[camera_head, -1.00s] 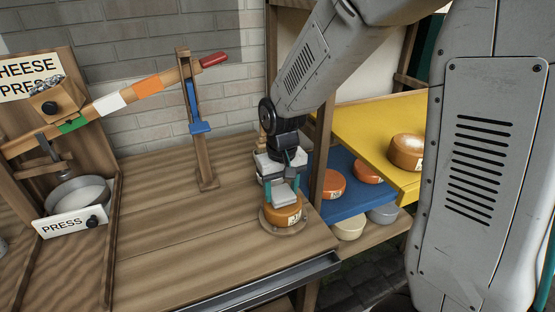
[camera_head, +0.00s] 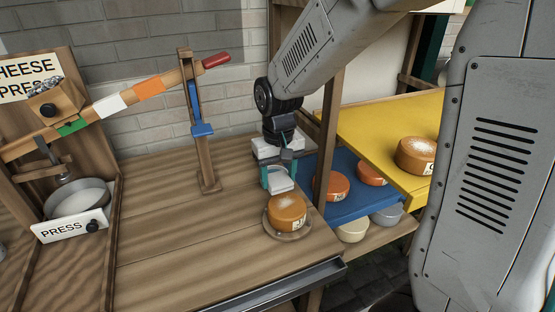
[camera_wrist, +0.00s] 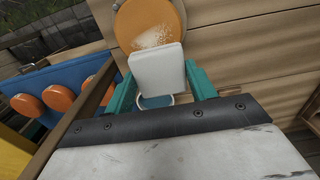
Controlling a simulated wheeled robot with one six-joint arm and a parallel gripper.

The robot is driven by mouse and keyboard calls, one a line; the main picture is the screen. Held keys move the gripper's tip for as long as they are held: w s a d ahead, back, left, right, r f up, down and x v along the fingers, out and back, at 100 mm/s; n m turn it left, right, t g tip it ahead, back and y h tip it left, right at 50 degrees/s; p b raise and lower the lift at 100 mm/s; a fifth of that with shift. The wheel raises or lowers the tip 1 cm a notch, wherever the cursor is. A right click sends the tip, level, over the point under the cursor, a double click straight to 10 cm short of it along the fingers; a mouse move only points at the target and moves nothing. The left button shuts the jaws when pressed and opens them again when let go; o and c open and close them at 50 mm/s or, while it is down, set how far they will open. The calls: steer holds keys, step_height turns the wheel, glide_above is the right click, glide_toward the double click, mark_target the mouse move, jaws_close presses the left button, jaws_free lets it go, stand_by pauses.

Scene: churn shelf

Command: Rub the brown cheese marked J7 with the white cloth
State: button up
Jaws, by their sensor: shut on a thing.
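A brown-orange cheese (camera_head: 286,212) lies flat on a round wooden board (camera_head: 302,236) at the bench's front right. A pale, powdery patch shows on its top, and its side label is too small to read fully. In the wrist view the cheese (camera_wrist: 148,20) is at the top, with the white patch partly behind the cloth. My gripper (camera_head: 280,187) has teal fingers and is shut on the white cloth (camera_head: 281,180), a folded pad that also shows in the wrist view (camera_wrist: 157,68). The cloth is just behind the cheese; I cannot tell whether it touches.
A wooden post (camera_head: 328,140) stands right of my gripper. Beyond it, a yellow shelf (camera_head: 372,138) holds a labelled white-topped cheese (camera_head: 416,156), and a blue shelf (camera_head: 345,208) holds orange cheeses. A cheese press with a lever (camera_head: 112,98) stands left.

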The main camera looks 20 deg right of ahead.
mark_target(278, 178)
steer(key=shift+r, duration=2.15)
